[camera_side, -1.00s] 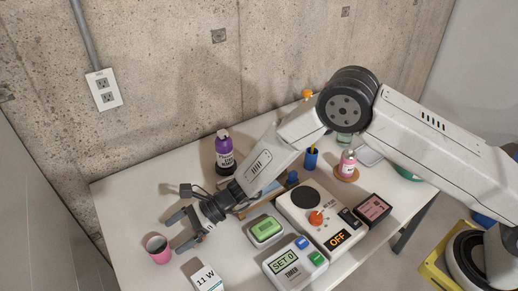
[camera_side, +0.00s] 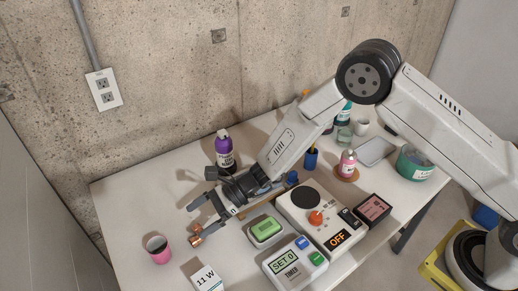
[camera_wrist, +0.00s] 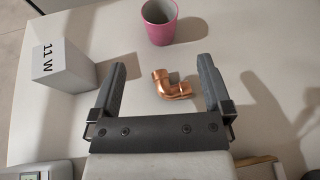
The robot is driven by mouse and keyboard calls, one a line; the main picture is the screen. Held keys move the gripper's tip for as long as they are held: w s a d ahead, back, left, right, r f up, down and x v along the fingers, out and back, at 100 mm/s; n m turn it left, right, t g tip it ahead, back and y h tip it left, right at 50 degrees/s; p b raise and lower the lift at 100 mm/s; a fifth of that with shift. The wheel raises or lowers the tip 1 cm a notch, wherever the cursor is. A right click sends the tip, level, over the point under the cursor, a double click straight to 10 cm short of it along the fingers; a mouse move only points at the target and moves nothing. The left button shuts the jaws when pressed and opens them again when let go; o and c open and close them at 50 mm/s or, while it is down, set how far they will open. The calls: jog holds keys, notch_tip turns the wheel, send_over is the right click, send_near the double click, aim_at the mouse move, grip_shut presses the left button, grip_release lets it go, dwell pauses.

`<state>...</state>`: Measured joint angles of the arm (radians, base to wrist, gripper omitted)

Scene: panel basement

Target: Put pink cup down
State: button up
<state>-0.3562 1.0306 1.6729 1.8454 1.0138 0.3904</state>
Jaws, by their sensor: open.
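The pink cup (camera_side: 158,249) stands upright on the white table near its left edge. It also shows in the wrist view (camera_wrist: 160,30), beyond my fingertips and apart from them. My gripper (camera_side: 192,222) is open, to the right of the cup. In the wrist view its two fingers (camera_wrist: 163,80) are spread, with a copper pipe elbow (camera_wrist: 170,85) showing between them. The elbow also shows at the gripper in the side view (camera_side: 196,238); I cannot tell whether a finger touches it.
A white box marked 11 W (camera_side: 207,279) stands near the front edge. A timer (camera_side: 293,263), a hot plate unit (camera_side: 318,218) and a green block on a dish (camera_side: 266,229) are to the right. A purple bottle (camera_side: 224,152) stands behind.

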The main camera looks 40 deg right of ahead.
jog(key=s+d+r+n+h, duration=0.3)
jog(key=s+d+n+h, duration=0.1)
jog(key=d, duration=0.6)
jog(key=s+d+r+n+h, duration=0.3)
jog(key=s+d+n+h, duration=0.2)
jog(key=d, duration=0.6)
jog(key=s+d+r+n+h, duration=0.4)
jog(key=s+d+n, duration=0.4)
jog(key=d, duration=0.3)
jog(key=shift+n+t, duration=0.4)
jog(key=shift+n, duration=0.5)
